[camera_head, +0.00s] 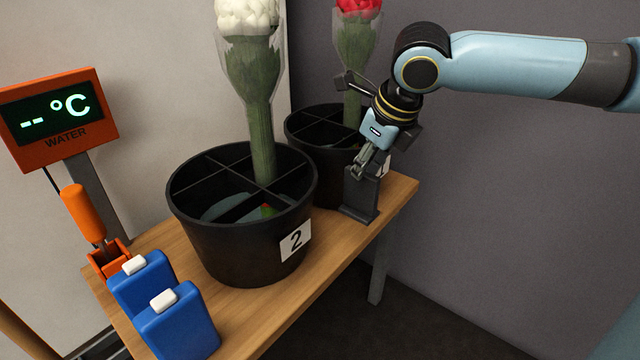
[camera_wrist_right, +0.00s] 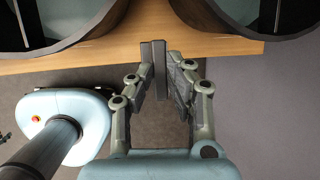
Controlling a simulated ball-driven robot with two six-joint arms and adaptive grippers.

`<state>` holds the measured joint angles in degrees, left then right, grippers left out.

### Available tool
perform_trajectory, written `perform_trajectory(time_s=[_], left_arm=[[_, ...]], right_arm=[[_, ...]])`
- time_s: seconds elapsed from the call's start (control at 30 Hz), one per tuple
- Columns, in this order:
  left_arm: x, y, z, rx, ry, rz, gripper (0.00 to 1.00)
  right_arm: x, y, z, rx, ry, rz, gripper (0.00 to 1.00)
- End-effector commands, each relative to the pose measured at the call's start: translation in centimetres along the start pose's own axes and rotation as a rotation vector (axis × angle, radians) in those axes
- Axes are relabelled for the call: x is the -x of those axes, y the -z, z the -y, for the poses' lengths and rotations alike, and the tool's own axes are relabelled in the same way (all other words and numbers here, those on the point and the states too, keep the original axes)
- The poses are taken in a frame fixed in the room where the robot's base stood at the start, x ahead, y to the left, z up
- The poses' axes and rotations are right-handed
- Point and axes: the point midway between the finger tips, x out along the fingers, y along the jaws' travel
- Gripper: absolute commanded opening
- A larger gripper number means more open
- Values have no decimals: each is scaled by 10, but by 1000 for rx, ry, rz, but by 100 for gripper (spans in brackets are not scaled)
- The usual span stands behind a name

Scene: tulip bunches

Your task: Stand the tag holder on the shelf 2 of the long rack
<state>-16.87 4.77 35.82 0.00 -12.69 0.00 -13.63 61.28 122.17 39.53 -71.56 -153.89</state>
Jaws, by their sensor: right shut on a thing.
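The tag holder (camera_head: 361,194) is a dark, flat upright plate on a small base. It is at the right end of a wooden shelf top (camera_head: 330,262), in front of the rear bucket. I cannot tell whether its base touches the wood. My right gripper (camera_head: 368,168) comes down from above and is shut on the upper part of the holder. In the right wrist view the holder (camera_wrist_right: 160,65) shows edge-on as a thin dark plate between the fingers (camera_wrist_right: 161,90). My left gripper is not in view. No shelf number is readable on the wood.
A black bucket (camera_head: 240,240) marked 2 holds white tulips (camera_head: 248,15). A second black bucket (camera_head: 300,125) with red tulips (camera_head: 358,8) stands behind it. Blue bottles (camera_head: 180,325), an orange-handled tool (camera_head: 83,212) and an orange water display (camera_head: 58,118) are at left.

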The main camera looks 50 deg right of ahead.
Motion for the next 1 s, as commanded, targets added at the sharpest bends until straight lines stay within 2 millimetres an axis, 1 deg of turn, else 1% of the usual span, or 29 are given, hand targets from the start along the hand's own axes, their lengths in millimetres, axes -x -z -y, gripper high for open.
perform_trajectory(time_s=[0.03,0.1,0.2,0.3,0.4,0.47,0.57,0.7,0.77,1.0], left_arm=[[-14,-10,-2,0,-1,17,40],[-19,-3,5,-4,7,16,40],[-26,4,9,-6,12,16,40],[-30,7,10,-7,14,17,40],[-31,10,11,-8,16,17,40],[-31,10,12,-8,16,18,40],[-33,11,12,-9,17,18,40],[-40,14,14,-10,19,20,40],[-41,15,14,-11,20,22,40],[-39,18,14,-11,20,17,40]], right_arm=[[-17,-6,-4,-9,-7,6,0],[-30,-17,-6,-9,-9,5,0],[-47,-32,-7,-7,-7,4,0],[-60,-43,-7,-4,-4,2,0],[-66,-49,-7,0,-3,1,0],[-68,-50,-7,0,-1,0,0],[-76,-47,-8,1,-1,-1,0],[-98,-37,-11,0,-2,-4,0],[-104,-35,-12,0,-1,-3,0],[-103,-36,-12,1,0,1,0]])
